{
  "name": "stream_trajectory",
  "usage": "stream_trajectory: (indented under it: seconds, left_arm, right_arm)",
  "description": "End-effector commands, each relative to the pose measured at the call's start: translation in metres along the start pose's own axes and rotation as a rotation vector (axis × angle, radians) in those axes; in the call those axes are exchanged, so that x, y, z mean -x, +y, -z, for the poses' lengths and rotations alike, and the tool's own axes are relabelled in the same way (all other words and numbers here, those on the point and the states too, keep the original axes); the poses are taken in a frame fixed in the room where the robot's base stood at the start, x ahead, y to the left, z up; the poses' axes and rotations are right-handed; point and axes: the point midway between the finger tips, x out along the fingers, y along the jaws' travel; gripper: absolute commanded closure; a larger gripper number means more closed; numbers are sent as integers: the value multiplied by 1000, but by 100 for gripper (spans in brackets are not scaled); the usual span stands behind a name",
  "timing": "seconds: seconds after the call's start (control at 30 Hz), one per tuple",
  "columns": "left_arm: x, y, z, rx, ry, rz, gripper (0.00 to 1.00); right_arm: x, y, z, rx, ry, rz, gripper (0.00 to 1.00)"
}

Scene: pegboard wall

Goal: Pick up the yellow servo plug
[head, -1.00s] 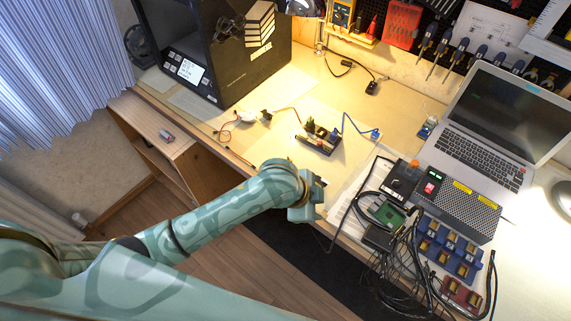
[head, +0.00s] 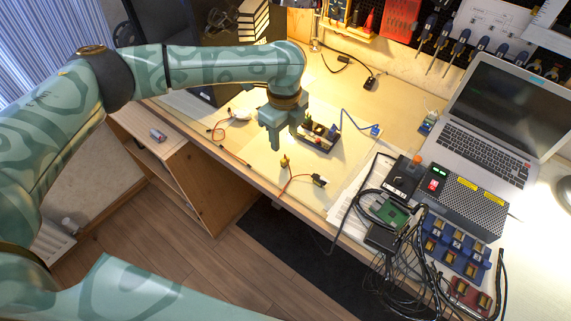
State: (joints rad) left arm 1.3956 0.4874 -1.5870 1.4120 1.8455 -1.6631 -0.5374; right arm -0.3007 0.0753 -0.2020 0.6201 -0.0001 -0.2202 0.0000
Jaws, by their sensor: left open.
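The small yellow servo plug (head: 285,160) lies on the workbench near its front edge. An orange-red lead runs from beside it to a small black connector (head: 319,180). My left gripper (head: 277,138) hangs open above the bench, fingers down, just above and slightly left of the plug in the head view. Nothing shows between its fingers. The plug is in clear sight and seems apart from the fingers; the height gap is hard to judge. My right gripper is not in view.
A small board (head: 318,135) with dark parts sits right behind the gripper, with a blue lead (head: 354,121). Another orange lead (head: 217,128) lies to the left. A laptop (head: 500,120), a power supply (head: 462,195) and tangled black cables fill the right. The bench's front edge is close.

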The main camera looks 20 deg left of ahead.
Motion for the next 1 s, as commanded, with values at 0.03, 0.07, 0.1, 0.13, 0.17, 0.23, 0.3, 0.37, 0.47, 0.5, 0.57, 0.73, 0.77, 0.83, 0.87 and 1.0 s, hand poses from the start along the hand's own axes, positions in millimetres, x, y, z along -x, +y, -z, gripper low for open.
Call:
stream_trajectory:
  seconds: [0.03, 0.07, 0.1, 0.13, 0.17, 0.23, 0.3, 0.37, 0.47, 0.5, 0.57, 0.73, 0.77, 0.83, 0.87, 1.0]
  left_arm:
    - [-20, 0, 0, 1, 3, -5, 53]
    - [-26, 0, 0, 0, 2, -4, 53]
    - [-34, 0, 0, 1, 3, -4, 53]
    - [-39, 0, 0, 2, 3, -3, 53]
    - [-43, 0, 0, 2, 3, -2, 53]
    - [-50, -1, 0, 1, 1, -1, 53]
    - [-53, -1, 0, 1, 2, 1, 53]
    - [-56, -1, 0, 1, 2, 1, 53]
    - [-65, -2, 0, 1, 2, 0, 53]
    - [-72, -2, -1, 0, 2, -1, 53]
    - [-83, -4, -2, 1, 3, -1, 53]
    - [-107, -5, -2, 1, 3, 0, 53]
    - [-107, -5, -2, 1, 2, 1, 53]
    - [-106, -5, -2, 1, 2, 2, 53]
    - [-105, -5, -2, 1, 2, 3, 53]
    - [-104, -5, -2, 1, 1, 3, 67]
  right_arm:
    - [-10, 0, -4, 0, -8, 2, 64]
    - [-12, 0, -5, 0, -10, 2, 64]
    - [-15, 0, -6, 0, -12, 2, 64]
    - [-17, 0, -6, 1, -14, 2, 64]
    - [-19, 0, -7, 1, -15, 2, 64]
    - [-21, 0, -8, 1, -18, 2, 64]
    - [-22, 1, -9, 1, -19, 1, 64]
    - [-23, 2, -9, 1, -20, 1, 64]
    - [-29, 2, -11, 0, -25, 1, 64]
    - [-33, 2, -13, 0, -28, 2, 64]
    - [-40, 1, -16, 0, -35, 4, 64]
    - [-51, 0, -20, 0, -45, 7, 64]
    - [-51, 0, -20, 0, -45, 7, 64]
    - [-50, 0, -19, 0, -44, 7, 64]
    - [-49, 0, -19, 0, -43, 7, 64]
    - [-49, 0, -19, 0, -42, 7, 64]
